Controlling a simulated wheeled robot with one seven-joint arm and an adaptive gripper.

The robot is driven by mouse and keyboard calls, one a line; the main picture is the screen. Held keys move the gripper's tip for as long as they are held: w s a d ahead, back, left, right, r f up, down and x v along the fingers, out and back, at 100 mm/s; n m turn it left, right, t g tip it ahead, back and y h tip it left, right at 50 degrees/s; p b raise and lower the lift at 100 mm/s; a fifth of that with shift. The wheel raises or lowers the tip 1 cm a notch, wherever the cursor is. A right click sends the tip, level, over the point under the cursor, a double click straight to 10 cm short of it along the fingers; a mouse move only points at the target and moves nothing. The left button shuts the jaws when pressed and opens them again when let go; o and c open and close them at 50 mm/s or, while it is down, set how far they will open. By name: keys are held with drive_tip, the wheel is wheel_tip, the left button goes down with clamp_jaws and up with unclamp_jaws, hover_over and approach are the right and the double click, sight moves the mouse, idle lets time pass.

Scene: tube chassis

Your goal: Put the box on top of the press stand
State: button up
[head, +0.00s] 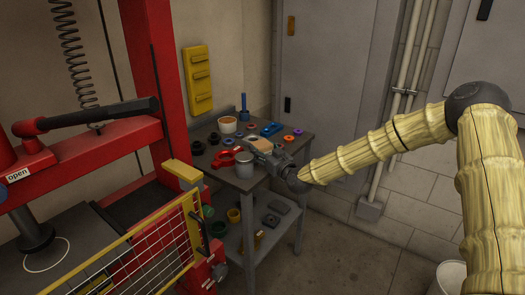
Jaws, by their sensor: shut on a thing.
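My gripper (262,147) is over the right part of a small grey work table, at the end of my arm. Its fingers are shut on a small tan box (259,142), partly hidden by the fingers. The box is at or just above the table top; I cannot tell whether it touches. The red press stand (148,75) fills the left side, with a grey bed (75,240) marked by a white ring under its ram. The box is apart from the press, to its right.
The table (228,178) also holds a grey can (244,165), red pliers (224,158), a tan-topped cup (227,125) and several rings. A yellow mesh guard (135,255) stands before the press. A white bucket (449,277) is at lower right. Floor between table and bucket is clear.

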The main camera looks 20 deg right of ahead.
drive_tip(key=o, duration=1.2)
drive_tip(key=shift+o, duration=0.2)
drive_tip(key=shift+r, duration=0.1)
drive_tip(key=v, duration=1.2)
drive_tip(key=shift+b, duration=0.3)
drive_tip(key=shift+a, duration=0.1)
